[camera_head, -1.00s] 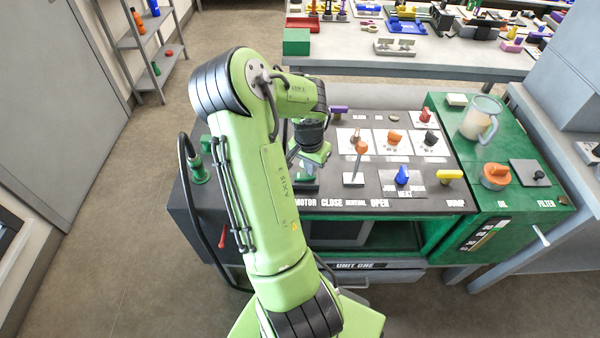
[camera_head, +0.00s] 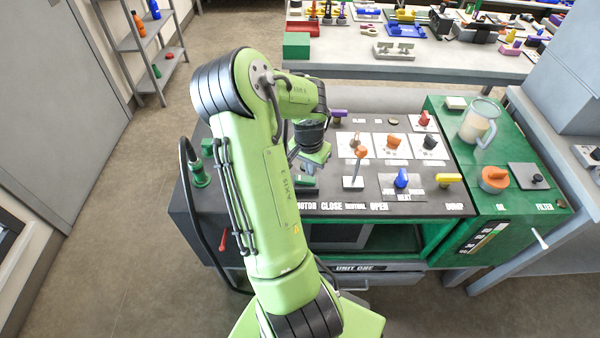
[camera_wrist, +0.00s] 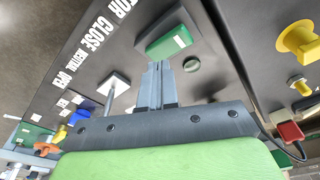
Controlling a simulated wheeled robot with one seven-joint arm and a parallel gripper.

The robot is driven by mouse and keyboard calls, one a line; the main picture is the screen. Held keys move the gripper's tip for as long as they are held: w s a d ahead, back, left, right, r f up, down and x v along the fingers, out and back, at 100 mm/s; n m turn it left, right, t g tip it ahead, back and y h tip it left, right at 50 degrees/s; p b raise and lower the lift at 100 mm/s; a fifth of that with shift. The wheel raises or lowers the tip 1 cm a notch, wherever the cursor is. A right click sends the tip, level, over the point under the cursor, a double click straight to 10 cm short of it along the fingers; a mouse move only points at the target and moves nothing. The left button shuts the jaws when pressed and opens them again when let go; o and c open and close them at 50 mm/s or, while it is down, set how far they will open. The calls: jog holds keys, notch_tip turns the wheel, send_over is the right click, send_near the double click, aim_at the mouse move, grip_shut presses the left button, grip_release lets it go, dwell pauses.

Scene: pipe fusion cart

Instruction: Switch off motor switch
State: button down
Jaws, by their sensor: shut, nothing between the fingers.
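The motor switch (camera_head: 305,181) is a green rocker with a white mark in a dark frame, beside the MOTOR label on the cart's dark panel. It shows large in the wrist view (camera_wrist: 168,42), where one end of the rocker looks higher than the other. My gripper (camera_wrist: 157,66) is shut and empty. Its fingertips appear just short of the switch's near edge in the wrist view; I cannot tell whether they touch it. In the head view my gripper (camera_head: 306,166) is just behind the switch, partly hidden by my arm.
A lever with an orange knob (camera_head: 361,152) stands right of the switch. A blue knob (camera_head: 401,178) and a yellow knob (camera_head: 449,180) lie farther right. A round dark button (camera_wrist: 192,65) is near my fingertips.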

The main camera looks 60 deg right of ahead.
aim_at(310, 179)
jog(key=shift+r+p, duration=1.6)
jog(key=shift+r, duration=0.8)
